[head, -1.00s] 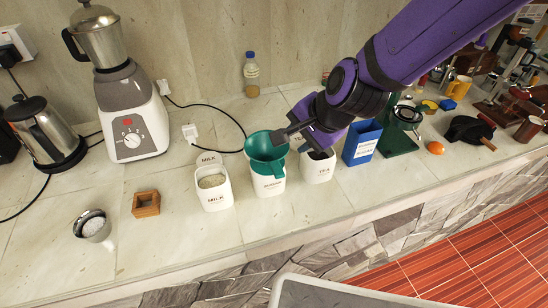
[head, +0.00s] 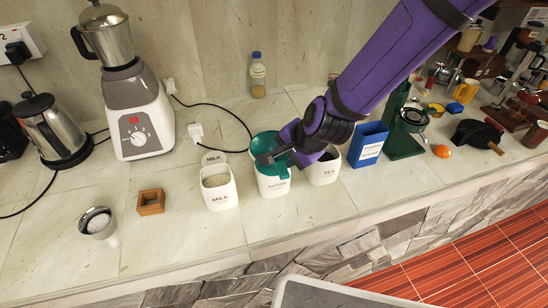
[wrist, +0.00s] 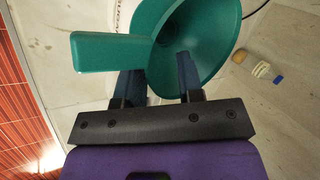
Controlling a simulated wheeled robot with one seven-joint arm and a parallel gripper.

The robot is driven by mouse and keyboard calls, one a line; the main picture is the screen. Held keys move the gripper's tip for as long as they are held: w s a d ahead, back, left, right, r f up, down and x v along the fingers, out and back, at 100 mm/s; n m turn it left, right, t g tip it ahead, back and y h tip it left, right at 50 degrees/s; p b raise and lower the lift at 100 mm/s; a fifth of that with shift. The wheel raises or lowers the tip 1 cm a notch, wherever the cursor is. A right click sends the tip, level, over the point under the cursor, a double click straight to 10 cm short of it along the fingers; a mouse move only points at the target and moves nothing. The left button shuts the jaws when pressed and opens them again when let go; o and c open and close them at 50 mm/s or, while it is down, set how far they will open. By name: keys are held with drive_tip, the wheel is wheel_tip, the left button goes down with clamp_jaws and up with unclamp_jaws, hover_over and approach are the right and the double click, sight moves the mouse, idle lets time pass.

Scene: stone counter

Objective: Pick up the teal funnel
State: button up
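The teal funnel (head: 262,143) sits in the top of the white sugar canister (head: 274,187), with its flat handle toward the counter's front. In the wrist view, the funnel (wrist: 222,30) lies just beyond my fingers, its handle to the left and its wide bowl to the right. My gripper (head: 268,158) is at the funnel in the head view. In the wrist view my gripper (wrist: 159,78) has its fingers apart. The right finger shows against the inside of the bowl; the left finger's tip is hidden behind the handle side. I see no firm grip on the wall.
The milk canister (head: 218,192) stands close left and the tea canister (head: 323,172) close right. A blue box (head: 367,146) stands further right. A wooden box (head: 150,202) and a metal cup (head: 97,224) are left. A cable (head: 225,105) runs behind; a bottle (head: 257,75) is at the back.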

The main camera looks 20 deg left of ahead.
drive_tip(key=shift+w+a+f, duration=0.1)
drive_tip(key=shift+a+f, duration=0.1)
drive_tip(key=shift+f, duration=0.15)
clamp_jaws()
drive_tip(key=shift+r, duration=0.1)
